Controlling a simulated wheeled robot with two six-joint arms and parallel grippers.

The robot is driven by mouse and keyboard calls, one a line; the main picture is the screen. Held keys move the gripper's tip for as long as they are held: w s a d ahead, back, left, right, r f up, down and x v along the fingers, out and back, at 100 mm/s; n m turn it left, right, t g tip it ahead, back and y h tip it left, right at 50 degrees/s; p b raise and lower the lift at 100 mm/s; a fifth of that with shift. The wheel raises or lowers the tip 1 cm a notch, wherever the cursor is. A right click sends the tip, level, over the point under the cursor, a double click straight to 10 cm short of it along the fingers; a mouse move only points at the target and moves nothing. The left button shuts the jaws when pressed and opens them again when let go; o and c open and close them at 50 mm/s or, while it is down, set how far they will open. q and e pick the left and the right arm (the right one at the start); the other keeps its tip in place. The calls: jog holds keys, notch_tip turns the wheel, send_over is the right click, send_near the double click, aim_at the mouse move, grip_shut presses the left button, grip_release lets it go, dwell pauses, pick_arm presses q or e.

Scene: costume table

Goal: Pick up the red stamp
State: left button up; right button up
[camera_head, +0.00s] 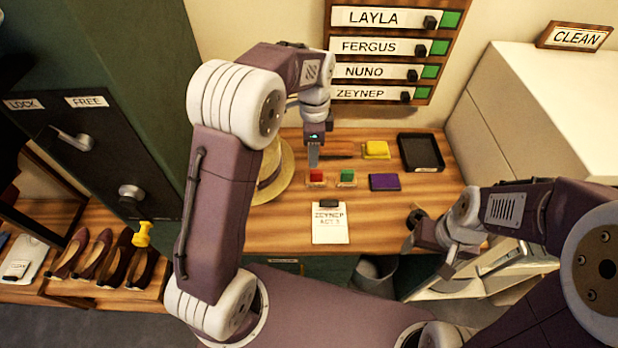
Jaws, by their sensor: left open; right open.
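The red stamp (317,177) sits on the wooden table, just left of a green stamp (347,177). My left gripper (313,163) points down directly above the red stamp, its fingertips close to the stamp's top. I cannot tell whether they touch it. The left fingers are seen edge-on, so the gap between them is hidden. My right gripper (428,248) is open and empty at the table's front right edge, away from the stamps.
A purple pad (384,182), a yellow pad (376,149) and a black tray (421,152) lie right of the stamps. A straw hat (276,178) is close on the left. A ZEYNEP card (330,224) lies in front. A name board (392,47) hangs behind.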

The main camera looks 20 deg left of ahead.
aim_at(317, 171)
pick_arm(q)
jog(key=shift+d+f, duration=0.8)
jog(key=shift+d, duration=0.2)
jog(key=shift+a+f, duration=0.25)
jog(key=shift+f, duration=0.25)
jog(key=shift+a+f, duration=0.2)
jog(key=shift+f, duration=0.3)
jog(key=shift+a+f, duration=0.1)
jog(key=shift+a, duration=0.15)
jog(key=f, duration=0.4)
jog(key=shift+d+f, duration=0.4)
jog(key=shift+a+f, duration=0.2)
jog(key=shift+d, duration=0.1)
grip_shut()
pick_arm(e)
jog(key=shift+d+f, duration=0.1)
jog(key=shift+d, duration=0.35)
